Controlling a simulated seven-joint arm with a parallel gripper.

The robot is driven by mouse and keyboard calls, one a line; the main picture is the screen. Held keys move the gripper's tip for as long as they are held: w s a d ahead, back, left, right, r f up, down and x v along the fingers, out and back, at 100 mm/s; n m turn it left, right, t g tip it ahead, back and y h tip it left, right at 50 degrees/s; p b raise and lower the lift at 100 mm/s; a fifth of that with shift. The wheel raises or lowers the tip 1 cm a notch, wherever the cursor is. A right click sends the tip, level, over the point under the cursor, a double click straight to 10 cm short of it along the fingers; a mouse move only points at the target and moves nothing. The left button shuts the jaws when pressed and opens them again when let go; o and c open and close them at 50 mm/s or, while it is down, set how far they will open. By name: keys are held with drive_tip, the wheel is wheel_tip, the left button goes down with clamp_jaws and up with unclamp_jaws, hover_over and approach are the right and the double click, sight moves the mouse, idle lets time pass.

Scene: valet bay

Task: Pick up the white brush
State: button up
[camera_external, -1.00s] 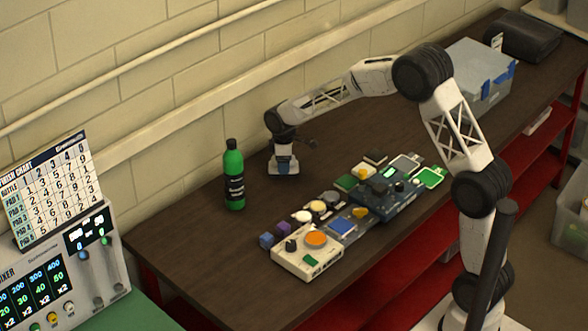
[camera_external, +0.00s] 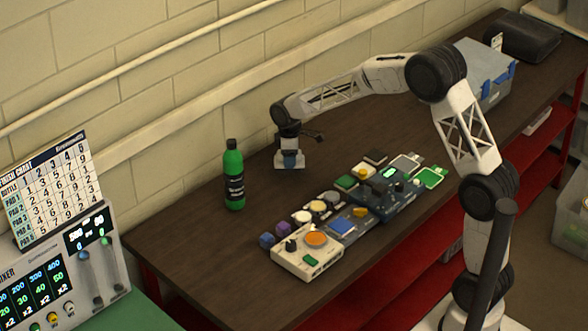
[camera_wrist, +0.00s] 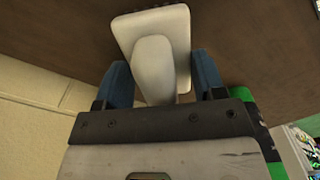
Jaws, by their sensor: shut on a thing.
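The white brush (camera_wrist: 158,42) has a pale flat base and a rounded grip. In the wrist view my gripper (camera_wrist: 162,80) is shut on it, with one blue finger on each side of the grip. In the external view my gripper (camera_external: 289,158) holds the brush (camera_external: 289,165) a little above the brown table, near the wall. The brush's far side and any bristles are hidden.
A green bottle (camera_external: 233,175) stands upright to the left of my gripper. Several pads, coloured pieces and a blue device (camera_external: 385,197) lie to the right and front. A white device with an orange disc (camera_external: 307,252) sits at the front. Table around the gripper is bare.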

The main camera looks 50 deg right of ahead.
drive_tip(key=s, duration=0.4)
drive_tip(key=s+r, duration=0.1)
drive_tip(key=s, duration=0.8)
drive_tip(key=shift+s+d+r, duration=0.1)
drive_tip(key=shift+s+r, duration=0.05)
